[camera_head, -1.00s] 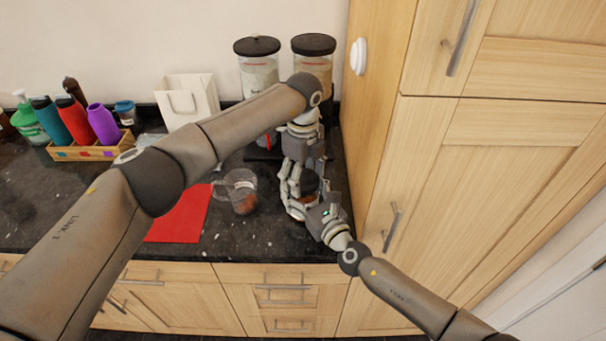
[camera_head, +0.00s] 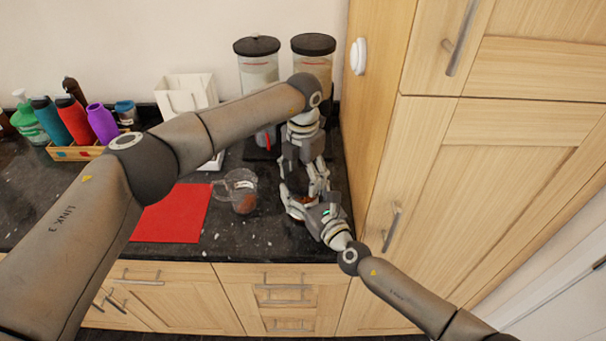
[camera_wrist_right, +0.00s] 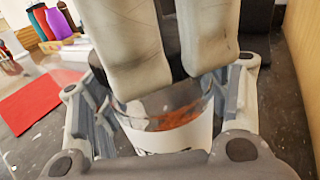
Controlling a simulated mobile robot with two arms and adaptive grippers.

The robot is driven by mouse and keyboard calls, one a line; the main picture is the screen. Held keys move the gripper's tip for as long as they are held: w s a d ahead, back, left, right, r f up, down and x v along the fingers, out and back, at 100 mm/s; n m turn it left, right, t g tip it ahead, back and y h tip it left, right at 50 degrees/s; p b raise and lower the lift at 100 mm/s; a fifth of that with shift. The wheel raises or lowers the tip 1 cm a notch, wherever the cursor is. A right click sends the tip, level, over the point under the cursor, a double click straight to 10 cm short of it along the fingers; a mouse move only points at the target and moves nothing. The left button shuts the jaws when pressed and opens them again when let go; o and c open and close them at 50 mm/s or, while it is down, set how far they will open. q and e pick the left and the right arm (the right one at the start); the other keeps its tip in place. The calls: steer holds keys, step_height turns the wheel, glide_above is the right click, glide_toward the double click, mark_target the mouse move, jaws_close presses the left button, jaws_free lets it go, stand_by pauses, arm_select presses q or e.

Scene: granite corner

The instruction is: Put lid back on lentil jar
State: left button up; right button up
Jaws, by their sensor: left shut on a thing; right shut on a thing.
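The lentil jar (camera_wrist_right: 168,137) is clear glass with a white label and orange-red lentils inside. It stands between the fingers of my right gripper (camera_wrist_right: 160,120), which is shut on it low at its sides. In the head view my right gripper (camera_head: 298,204) hides most of the jar. My left gripper (camera_head: 305,180) comes down from above, shut, with its fingers at the jar's top. The dark lid is largely hidden behind these fingers, and I cannot tell whether it sits flat on the rim.
A clear jug (camera_head: 240,190) with orange contents stands left of the grippers, beside a red mat (camera_head: 172,213). Two tall black-lidded canisters (camera_head: 258,66) stand behind. A wooden cabinet (camera_head: 375,85) closes off the right side. A bottle crate (camera_head: 80,152) is at the far left.

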arm_select(q)
steer(key=m, duration=1.2)
steer(key=o, duration=1.2)
step_height(320, 180, up, 12)
steer(key=shift+f, duration=0.1)
